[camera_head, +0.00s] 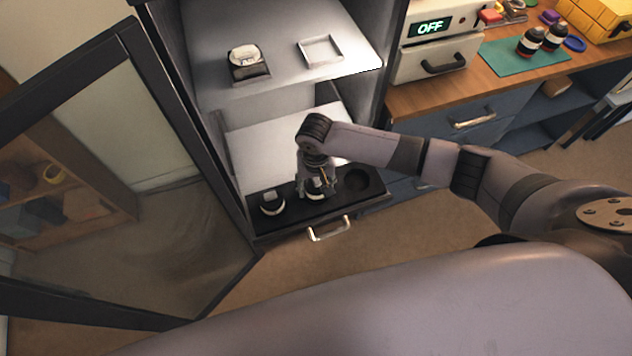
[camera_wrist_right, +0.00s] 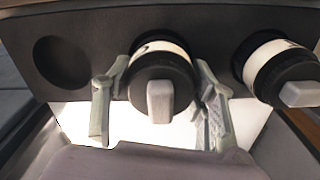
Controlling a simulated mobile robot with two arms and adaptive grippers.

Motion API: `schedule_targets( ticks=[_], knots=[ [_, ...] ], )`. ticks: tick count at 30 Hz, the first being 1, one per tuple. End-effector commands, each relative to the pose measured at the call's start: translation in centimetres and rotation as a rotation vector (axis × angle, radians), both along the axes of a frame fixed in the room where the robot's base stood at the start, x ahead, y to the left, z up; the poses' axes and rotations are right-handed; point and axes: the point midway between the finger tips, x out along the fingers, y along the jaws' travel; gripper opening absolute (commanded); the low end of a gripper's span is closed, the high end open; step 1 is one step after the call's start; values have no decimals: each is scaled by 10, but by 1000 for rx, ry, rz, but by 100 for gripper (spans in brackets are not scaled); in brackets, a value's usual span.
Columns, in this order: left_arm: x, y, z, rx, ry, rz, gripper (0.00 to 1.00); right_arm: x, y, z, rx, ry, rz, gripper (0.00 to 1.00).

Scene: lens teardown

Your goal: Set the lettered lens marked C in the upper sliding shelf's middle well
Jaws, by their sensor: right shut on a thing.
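The sliding shelf (camera_head: 338,208) is a dark pulled-out tray with a metal handle and wells in a row. My right gripper (camera_head: 316,190) points down over its middle well. In the right wrist view the right gripper (camera_wrist_right: 162,105) has a finger on each side of a black-and-white lens (camera_wrist_right: 158,62) with a grey block-like grip. The lens stands at the middle well; whether it is fully seated I cannot tell. Its letter is not readable. Another similar lens (camera_head: 272,203) sits in the left well. The right well (camera_head: 356,180) is empty. My left gripper is not in view.
The cabinet's glass door (camera_head: 110,170) stands open at the left. A white shelf (camera_head: 290,60) above holds a small dark stand with a pale item and an empty square frame (camera_head: 321,50). A device reading OFF (camera_head: 432,28) and a wooden counter are at the right.

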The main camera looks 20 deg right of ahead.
Motion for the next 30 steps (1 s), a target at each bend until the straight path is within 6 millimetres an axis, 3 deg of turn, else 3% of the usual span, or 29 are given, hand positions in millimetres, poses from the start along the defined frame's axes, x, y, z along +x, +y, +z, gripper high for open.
schedule_targets(
  ticks=[7, 8, 18, 25, 30],
  knots=[
    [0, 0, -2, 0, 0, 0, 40, 1, 0, -6, 0, -1, -1, 24],
    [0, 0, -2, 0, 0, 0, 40, 1, 0, -5, 0, -2, -1, 53],
    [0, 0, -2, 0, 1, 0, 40, 0, 0, -6, 0, 0, 0, 76],
    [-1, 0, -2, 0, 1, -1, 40, -1, -1, -7, -2, 3, -1, 76],
    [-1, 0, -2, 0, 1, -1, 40, -1, -1, -7, -2, 1, -1, 88]
  ],
)
